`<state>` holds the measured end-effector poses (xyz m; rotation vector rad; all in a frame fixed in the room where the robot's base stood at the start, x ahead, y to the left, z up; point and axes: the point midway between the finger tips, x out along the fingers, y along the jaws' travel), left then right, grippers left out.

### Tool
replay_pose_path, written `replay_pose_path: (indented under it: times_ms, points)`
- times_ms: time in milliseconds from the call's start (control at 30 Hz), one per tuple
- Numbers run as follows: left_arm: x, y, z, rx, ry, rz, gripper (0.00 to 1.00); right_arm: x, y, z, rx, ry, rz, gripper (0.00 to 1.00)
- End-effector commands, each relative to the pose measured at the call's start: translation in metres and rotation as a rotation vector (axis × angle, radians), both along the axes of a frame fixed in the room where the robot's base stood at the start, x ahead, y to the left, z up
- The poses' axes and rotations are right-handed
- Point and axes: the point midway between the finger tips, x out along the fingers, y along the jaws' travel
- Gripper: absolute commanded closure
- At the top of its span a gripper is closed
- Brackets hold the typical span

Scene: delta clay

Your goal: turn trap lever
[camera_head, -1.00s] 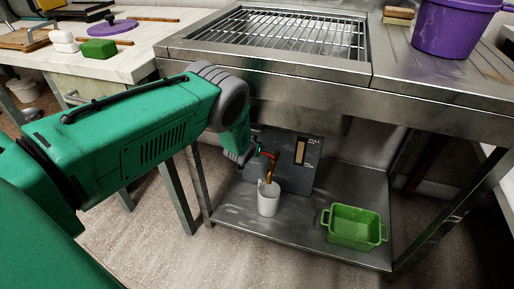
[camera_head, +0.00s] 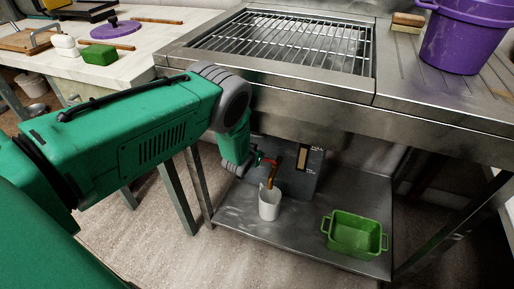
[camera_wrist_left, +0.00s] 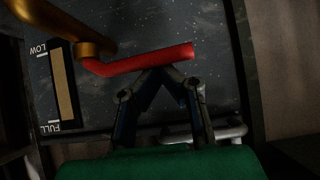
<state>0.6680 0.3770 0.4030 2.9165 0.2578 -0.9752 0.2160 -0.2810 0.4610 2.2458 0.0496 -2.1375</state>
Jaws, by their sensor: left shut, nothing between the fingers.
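The red trap lever (camera_wrist_left: 145,60) joins a brass spout (camera_wrist_left: 75,28) on the front of the dark grey trap box (camera_wrist_left: 210,45). The lever also shows small in the head view (camera_head: 268,161), above a white cup (camera_head: 269,203) on the lower shelf. My left gripper (camera_wrist_left: 165,72) is shut and empty, its fingertips at the lower side of the lever near its middle. I cannot tell whether they touch it. In the head view my green left forearm hides most of that gripper. My right gripper is not in view.
A green bin (camera_head: 354,234) stands on the metal lower shelf (camera_head: 290,236), right of the cup. The steel sink unit (camera_head: 300,85) overhangs the box. Table legs stand close to my arm. A purple bucket (camera_head: 465,38) is at the upper right.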

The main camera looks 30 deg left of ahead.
Motion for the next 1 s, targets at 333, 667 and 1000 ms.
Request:
replay_pose_path:
  times_ms: [333, 667, 1000]
  points:
    - [-0.021, -0.013, 0.000, -0.001, 0.004, -0.009, 1.00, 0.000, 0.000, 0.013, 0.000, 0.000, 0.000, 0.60]
    - [-0.031, -0.020, -0.001, -0.002, 0.003, -0.008, 1.00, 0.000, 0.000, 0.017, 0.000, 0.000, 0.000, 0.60]
    - [-0.034, -0.023, -0.001, -0.001, 0.002, -0.009, 1.00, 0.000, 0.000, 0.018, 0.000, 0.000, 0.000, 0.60]
